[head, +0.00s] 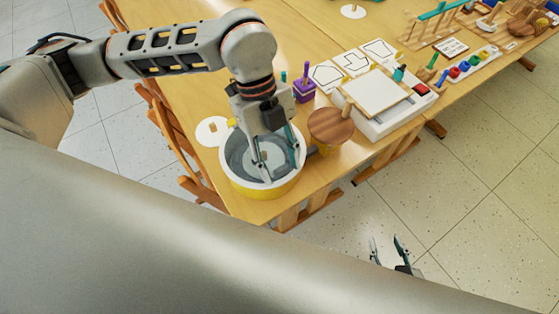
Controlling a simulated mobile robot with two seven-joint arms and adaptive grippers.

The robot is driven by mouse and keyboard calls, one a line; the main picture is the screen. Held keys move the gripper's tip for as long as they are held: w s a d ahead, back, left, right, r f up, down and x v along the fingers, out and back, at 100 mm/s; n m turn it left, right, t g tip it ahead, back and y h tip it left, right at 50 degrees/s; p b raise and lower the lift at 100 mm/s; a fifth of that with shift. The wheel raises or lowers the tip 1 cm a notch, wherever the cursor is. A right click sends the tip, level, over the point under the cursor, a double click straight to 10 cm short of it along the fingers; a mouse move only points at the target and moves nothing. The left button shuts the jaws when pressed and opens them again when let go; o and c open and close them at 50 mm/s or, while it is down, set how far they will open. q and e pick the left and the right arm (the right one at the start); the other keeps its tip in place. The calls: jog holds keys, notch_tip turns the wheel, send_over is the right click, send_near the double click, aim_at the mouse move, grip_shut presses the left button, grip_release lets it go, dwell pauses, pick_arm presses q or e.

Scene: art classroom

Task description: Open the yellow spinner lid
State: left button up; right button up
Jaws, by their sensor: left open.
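The yellow spinner (248,190) is a round tub with yellow sides and a white rim, near the table's front left corner. Its inside looks grey, with a small pale patch in the middle. I cannot tell whether a clear lid covers it. My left gripper (277,163) points down over the spinner from above, with its two fingers apart and nothing seen between them. Its tips overlap the tub's inside in the head view; contact is unclear. My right gripper (387,254) is low at the front, over the floor and away from the table, with its fingers apart and empty.
A wooden disc (331,126) stands close on the spinner's right, and a white disc (212,131) lies behind it on the left. A purple holder (304,90) and a white device with a square panel (378,94) are further back. Wooden chairs (172,130) line the left edge.

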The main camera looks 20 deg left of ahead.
pick_arm(q)
grip_shut()
jog(key=shift+r, duration=0.1)
